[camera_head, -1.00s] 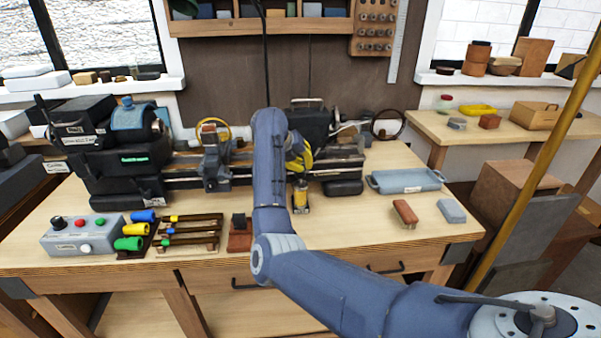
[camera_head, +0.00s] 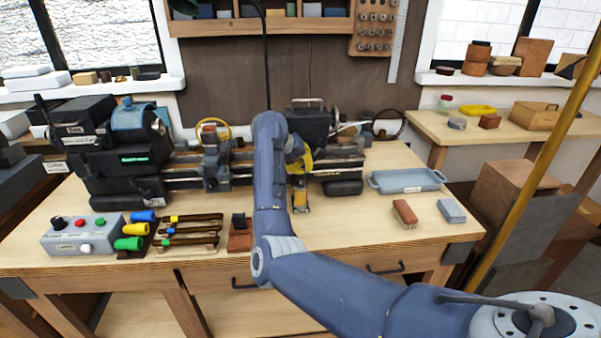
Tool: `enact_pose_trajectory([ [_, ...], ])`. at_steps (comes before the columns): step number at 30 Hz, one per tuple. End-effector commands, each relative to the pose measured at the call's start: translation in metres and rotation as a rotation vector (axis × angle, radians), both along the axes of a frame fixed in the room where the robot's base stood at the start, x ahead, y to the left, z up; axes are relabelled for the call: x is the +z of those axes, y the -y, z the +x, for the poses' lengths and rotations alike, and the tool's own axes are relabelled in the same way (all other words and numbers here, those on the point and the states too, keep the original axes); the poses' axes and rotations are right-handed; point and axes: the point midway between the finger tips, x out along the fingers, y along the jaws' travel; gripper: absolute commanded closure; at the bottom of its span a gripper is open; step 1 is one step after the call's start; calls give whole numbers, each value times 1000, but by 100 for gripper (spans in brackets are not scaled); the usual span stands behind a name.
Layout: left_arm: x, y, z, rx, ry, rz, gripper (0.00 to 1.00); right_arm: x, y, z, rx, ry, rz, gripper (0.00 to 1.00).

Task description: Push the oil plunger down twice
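A small yellow and dark item (camera_head: 300,204), which looks like the oiler, stands on the bench in front of the lathe. Its plunger cannot be made out at this size. My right arm reaches in from the lower right and bends down at the middle of the bench. My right gripper (camera_head: 299,184) is at or just above the top of the yellow item. The arm partly hides it, and its fingers are too small and dark to show whether they are open or touching. My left gripper is not in view.
The lathe (camera_head: 183,178) stands along the back of the bench. A grey control box (camera_head: 84,236) and several colored-handled tools (camera_head: 190,230) lie at the left. A brush (camera_head: 405,213), a grey-blue block (camera_head: 451,211) and a blue tray (camera_head: 385,187) lie at the right. Bare bench surrounds them.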

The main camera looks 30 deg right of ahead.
Motion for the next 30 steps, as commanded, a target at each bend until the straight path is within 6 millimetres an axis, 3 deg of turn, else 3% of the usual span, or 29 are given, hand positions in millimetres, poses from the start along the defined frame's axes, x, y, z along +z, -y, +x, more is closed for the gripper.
enact_pose_trajectory([
  [30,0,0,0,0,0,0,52,-9,0,0,0,-2,2,100],
])
